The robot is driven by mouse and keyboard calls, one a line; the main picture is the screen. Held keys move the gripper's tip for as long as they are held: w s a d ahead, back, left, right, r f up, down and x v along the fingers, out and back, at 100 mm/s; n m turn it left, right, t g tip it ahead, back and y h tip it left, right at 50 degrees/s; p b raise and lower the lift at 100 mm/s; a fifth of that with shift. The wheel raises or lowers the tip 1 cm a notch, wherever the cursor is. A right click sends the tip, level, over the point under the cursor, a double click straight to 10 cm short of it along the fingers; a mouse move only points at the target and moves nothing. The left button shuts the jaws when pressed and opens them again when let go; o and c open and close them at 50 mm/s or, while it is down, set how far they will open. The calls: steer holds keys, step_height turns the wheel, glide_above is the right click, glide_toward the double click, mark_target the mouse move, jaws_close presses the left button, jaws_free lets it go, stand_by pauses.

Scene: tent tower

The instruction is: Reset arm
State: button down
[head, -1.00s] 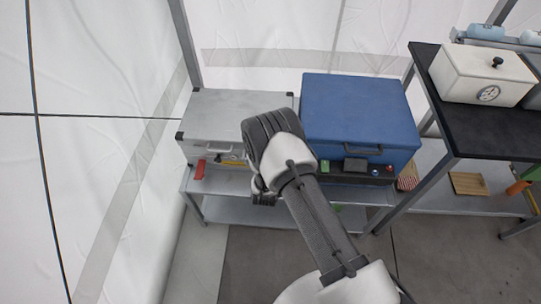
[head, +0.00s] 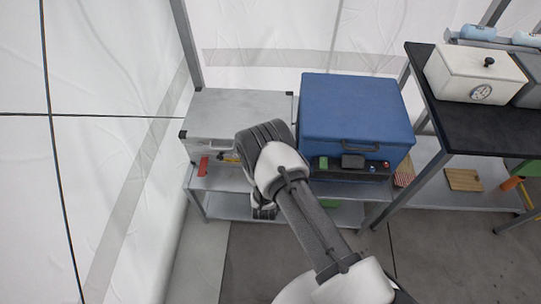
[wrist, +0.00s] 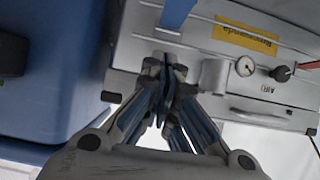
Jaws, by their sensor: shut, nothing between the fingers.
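My arm reaches up from the bottom of the head view, its bent wrist in front of the grey case (head: 235,108) and beside the blue box (head: 350,112). My gripper (head: 263,211) is mostly hidden behind the arm there; only a small dark part shows below the wrist. In the wrist view my gripper (wrist: 166,77) has its fingertips together, with nothing between them. The fingers point towards the front of the grey case (wrist: 215,45), which bears a yellow label, a round gauge and a dark knob. Contact with the case cannot be told.
The case and blue box stand on a grey metal shelf unit (head: 345,213). A black-topped table (head: 480,122) at the right holds a white box (head: 470,75) with a dial. White tent walls close off the left and back. Floor shows at the lower right.

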steer(key=shift+s+f, duration=0.7)
steer(key=shift+s, duration=0.25)
steer(key=shift+w, duration=0.1)
steer(key=w+d+r+g+y, duration=0.1)
steer(key=w+r+g, duration=0.15)
steer(key=r, duration=1.15)
steer(key=w+r+g+y, duration=0.1)
steer(key=w+r, duration=0.2)
steer(key=r, duration=1)
steer(key=s+d+r, duration=0.3)
steer(key=s+r, duration=0.1)
steer(key=r, duration=0.3)
steer(key=s+d+r, duration=0.3)
steer(key=s+r, duration=0.1)
steer(key=r, duration=0.3)
steer(key=s+d+r+g, duration=0.1)
steer(key=s+d+r, duration=0.2)
steer(key=s, duration=0.6)
steer(key=s+d+r+g+h, duration=0.1)
steer(key=s+d+r, duration=0.2)
steer(key=s, duration=0.7)
steer(key=s+d+r+g+h, duration=0.1)
steer(key=s+d+r+g, duration=0.1)
steer(key=s+d, duration=0.4)
steer(key=s+r, duration=0.1)
steer(key=s, duration=0.2)
steer(key=shift+s, duration=0.4)
